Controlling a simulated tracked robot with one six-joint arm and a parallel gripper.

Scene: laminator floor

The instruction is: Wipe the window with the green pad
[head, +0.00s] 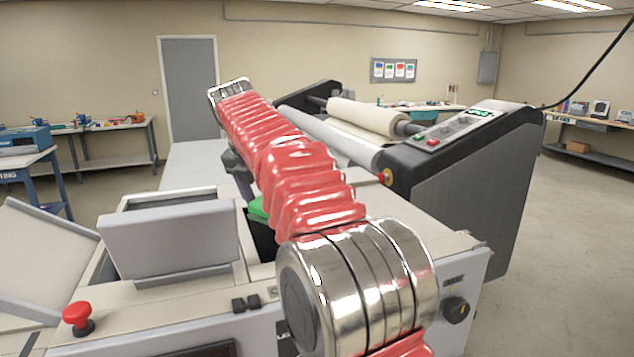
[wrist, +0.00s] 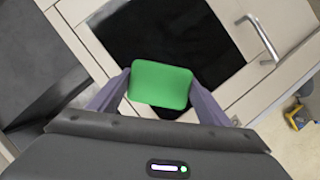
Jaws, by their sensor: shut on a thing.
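The green pad (wrist: 160,84) is a rounded rectangular block between the two fingers of my gripper (wrist: 155,88) in the wrist view. My gripper is shut on it. In the head view a small part of the green pad (head: 258,208) shows behind my red-sleeved arm, which hides most of the gripper. The window (wrist: 178,40) is a dark pane in a pale panel in the wrist view. The pad appears in front of its lower part; I cannot tell whether they touch. In the head view a dark patch of the window (head: 262,240) shows beside my arm.
A metal handle (wrist: 258,38) stands on the panel right of the window. The laminator has a raised grey cover (head: 170,238), a red stop button (head: 78,316), a large roll (head: 365,117) and a dark side housing (head: 470,180). Open floor lies to the right.

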